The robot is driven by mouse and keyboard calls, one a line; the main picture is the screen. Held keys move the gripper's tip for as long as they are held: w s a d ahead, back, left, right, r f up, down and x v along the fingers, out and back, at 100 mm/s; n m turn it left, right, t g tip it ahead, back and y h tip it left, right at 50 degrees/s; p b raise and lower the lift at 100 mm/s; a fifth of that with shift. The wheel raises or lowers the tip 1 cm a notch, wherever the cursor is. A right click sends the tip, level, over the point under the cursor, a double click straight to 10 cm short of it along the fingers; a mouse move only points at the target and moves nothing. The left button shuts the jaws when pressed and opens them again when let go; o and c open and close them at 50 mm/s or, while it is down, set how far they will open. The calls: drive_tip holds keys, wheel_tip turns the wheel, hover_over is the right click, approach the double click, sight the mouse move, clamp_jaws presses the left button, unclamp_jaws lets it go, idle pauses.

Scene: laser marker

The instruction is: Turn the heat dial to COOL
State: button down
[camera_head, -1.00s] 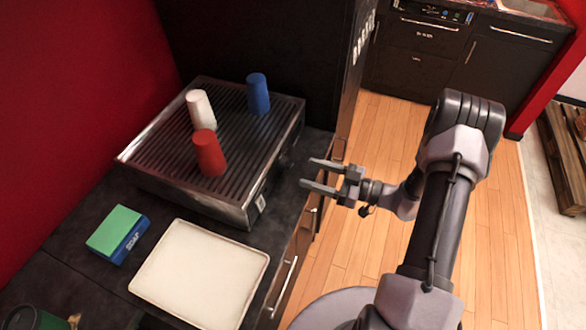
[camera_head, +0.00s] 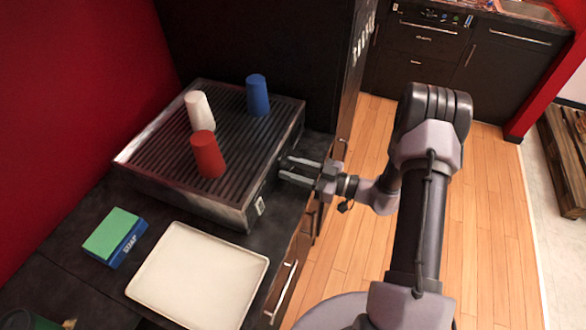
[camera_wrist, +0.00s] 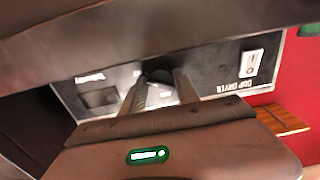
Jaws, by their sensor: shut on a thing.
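The heat dial (camera_wrist: 159,75) is a dark round knob on the front panel of the ribbed-top dryer (camera_head: 150,187). In the wrist view it sits between my two fingertips, which largely hide it. I cannot read its pointer or the COOL mark. My gripper (camera_head: 286,168) reaches the dryer's front from the right in the head view. It also shows in the wrist view (camera_wrist: 160,80), with a finger on each side of the dial, shut on it.
A white rocker switch (camera_wrist: 250,65) and a printed label share the panel. White (camera_head: 199,112), red (camera_head: 207,154) and blue (camera_head: 257,95) cups stand upside down on the dryer. A cream tray (camera_head: 150,292) and a green-blue soap box (camera_head: 112,235) lie on the counter in front.

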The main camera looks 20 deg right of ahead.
drive_tip(key=shift+n+p, duration=0.65)
drive_tip(key=shift+n, duration=0.55)
drive_tip(key=n+p, duration=0.1)
drive_tip(key=n, duration=0.8)
drive_tip(key=shift+n, duration=0.4)
drive_tip(key=n, duration=0.6)
drive_tip(key=n+b, duration=0.1)
drive_tip(key=n, duration=0.4)
drive_tip(key=shift+r+n, duration=0.1)
drive_tip(key=shift+n, duration=0.2)
drive_tip(key=c, duration=0.9)
unclamp_jaws()
drive_tip(key=shift+d, duration=0.1)
